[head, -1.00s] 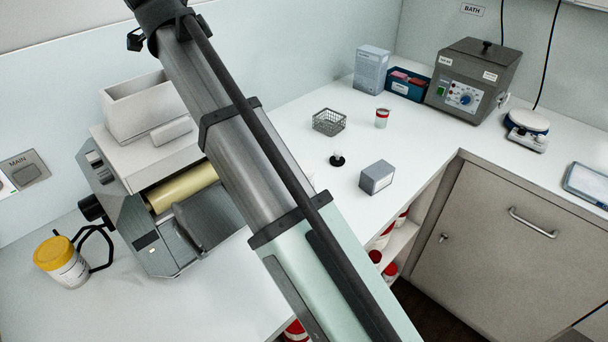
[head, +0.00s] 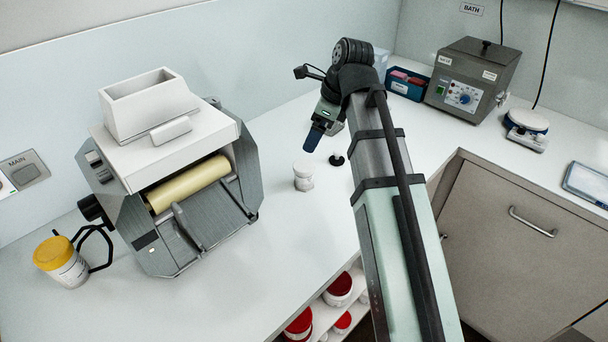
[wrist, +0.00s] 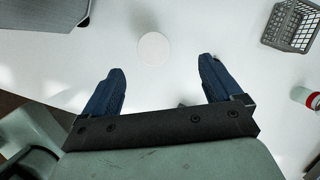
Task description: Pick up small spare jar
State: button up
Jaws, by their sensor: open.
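A small white jar (head: 303,176) with a white lid stands upright on the white counter, right of the mill. In the wrist view its round lid (wrist: 154,48) shows from above, beyond the fingertips and roughly centred between them. My gripper (head: 314,138) is above the counter, pointing down, above and slightly right of the jar in the head view. In the wrist view its blue fingers (wrist: 161,66) are spread wide with nothing between them. No label on the jar is readable.
The mill (head: 170,165) stands left. A small black object (head: 337,160) sits close to the jar's right. In the wrist view a wire basket (wrist: 290,25) and a red-and-white jar (wrist: 305,97) are at right. Counter in front of the white jar is clear.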

aim_at(304, 165)
jog(key=shift+m+y, duration=0.3)
jog(key=shift+y, duration=0.1)
jog(key=x, duration=0.3)
jog(key=d+x, duration=0.1)
jog(key=x, duration=0.1)
jog(key=s+x, duration=0.1)
jog(key=x, duration=0.2)
jog(key=shift+d+f, duration=0.15)
jog(key=shift+f, duration=0.55)
jog(key=shift+s+x, duration=0.1)
jog(key=shift+x, duration=0.8)
jog(key=shift+s+x, duration=0.15)
jog(key=shift+x, duration=1.55)
jog(key=c, duration=1)
